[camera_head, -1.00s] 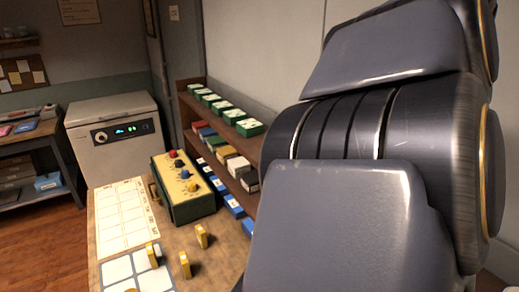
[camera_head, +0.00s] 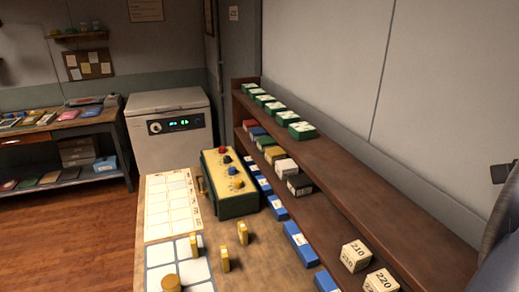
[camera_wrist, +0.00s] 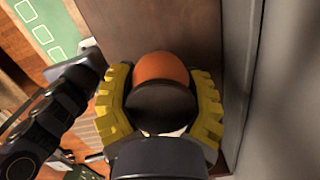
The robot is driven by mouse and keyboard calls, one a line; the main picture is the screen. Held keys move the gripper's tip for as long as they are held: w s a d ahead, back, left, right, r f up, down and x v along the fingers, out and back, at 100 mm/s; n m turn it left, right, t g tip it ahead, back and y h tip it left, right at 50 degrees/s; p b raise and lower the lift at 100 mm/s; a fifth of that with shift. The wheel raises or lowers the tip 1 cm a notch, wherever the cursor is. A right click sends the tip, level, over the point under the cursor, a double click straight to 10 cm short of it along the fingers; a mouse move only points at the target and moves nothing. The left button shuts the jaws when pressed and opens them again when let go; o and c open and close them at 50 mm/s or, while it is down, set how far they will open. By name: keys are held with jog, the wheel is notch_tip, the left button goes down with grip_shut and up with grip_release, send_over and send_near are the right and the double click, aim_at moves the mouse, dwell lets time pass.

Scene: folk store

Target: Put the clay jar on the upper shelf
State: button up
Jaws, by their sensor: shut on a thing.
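The clay jar (camera_wrist: 162,68) shows only in the wrist view, as a rounded orange-brown body with a dark round part in front of it. My gripper (camera_wrist: 160,76) has its yellow ridged fingers shut on the jar, one on each side. A dark brown board (camera_wrist: 135,25) lies behind the jar; whether the jar touches it I cannot tell. The upper shelf (camera_head: 345,157) runs along the wall in the head view. Its far end carries several green boxes (camera_head: 301,130), and its nearer stretch in view is bare. My gripper and the jar are outside the head view.
The lower shelf (camera_head: 325,208) holds coloured boxes and two numbered cream boxes (camera_head: 355,255). A workbench (camera_head: 215,270) in front carries a green control box (camera_head: 230,185), grid sheets and yellow pieces. A grey wall (camera_wrist: 285,100) stands close at the right in the wrist view.

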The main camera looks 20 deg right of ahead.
jog(key=shift+f, duration=0.95)
jog(key=shift+f, duration=0.15)
jog(key=o, duration=1.2)
jog(key=shift+c, duration=0.2)
jog(key=r, duration=0.4)
jog(key=s+r, duration=0.1)
jog(key=r, duration=0.7)
jog(key=shift+s+a+r, duration=0.15)
jog(key=shift+s+a, duration=0.05)
jog(key=shift+a, duration=0.05)
